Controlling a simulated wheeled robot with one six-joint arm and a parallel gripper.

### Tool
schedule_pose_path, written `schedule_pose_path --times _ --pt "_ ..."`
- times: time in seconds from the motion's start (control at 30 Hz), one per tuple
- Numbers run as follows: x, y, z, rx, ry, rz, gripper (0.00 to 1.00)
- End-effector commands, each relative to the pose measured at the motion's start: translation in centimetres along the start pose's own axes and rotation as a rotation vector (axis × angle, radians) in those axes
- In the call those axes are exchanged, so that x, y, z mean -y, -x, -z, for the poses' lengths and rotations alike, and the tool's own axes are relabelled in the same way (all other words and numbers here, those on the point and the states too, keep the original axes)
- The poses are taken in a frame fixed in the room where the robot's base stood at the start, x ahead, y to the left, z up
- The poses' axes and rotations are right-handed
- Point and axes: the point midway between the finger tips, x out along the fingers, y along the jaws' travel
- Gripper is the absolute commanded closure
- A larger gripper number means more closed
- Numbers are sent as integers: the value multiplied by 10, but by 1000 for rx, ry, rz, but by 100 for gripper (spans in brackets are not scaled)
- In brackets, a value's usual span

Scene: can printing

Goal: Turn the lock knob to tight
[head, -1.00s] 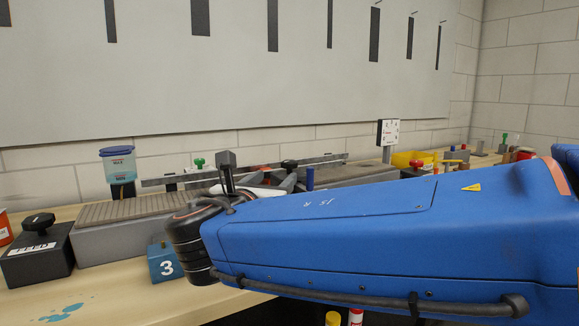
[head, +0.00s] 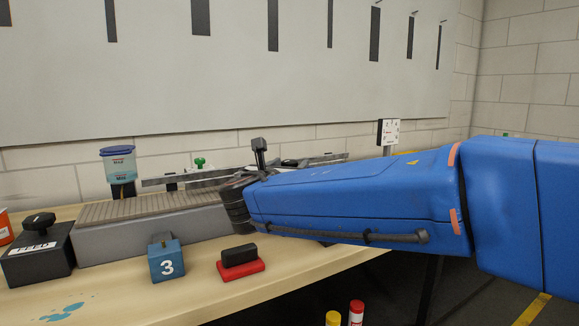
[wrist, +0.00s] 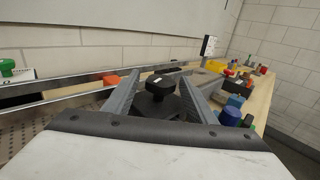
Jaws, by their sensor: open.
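My gripper (wrist: 161,77) is open, with one grey finger on each side of the knob. Whether the fingers touch it I cannot tell. In the head view my blue arm hides the gripper, and a black knob top (head: 290,162) shows just above the arm.
A metal rail (head: 165,181) runs along the wall behind, with a green knob (head: 199,163) near it.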

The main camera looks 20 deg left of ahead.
Motion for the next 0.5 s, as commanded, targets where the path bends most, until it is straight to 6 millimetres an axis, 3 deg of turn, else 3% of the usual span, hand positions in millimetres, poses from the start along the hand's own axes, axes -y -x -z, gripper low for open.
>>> schedule_pose_path --times 0.17,0.37,0.5 --pt "0 0 0 0 0 0 49" --pt "0 0 0 0 0 0 90" --pt "0 0 0 0 0 1 90"
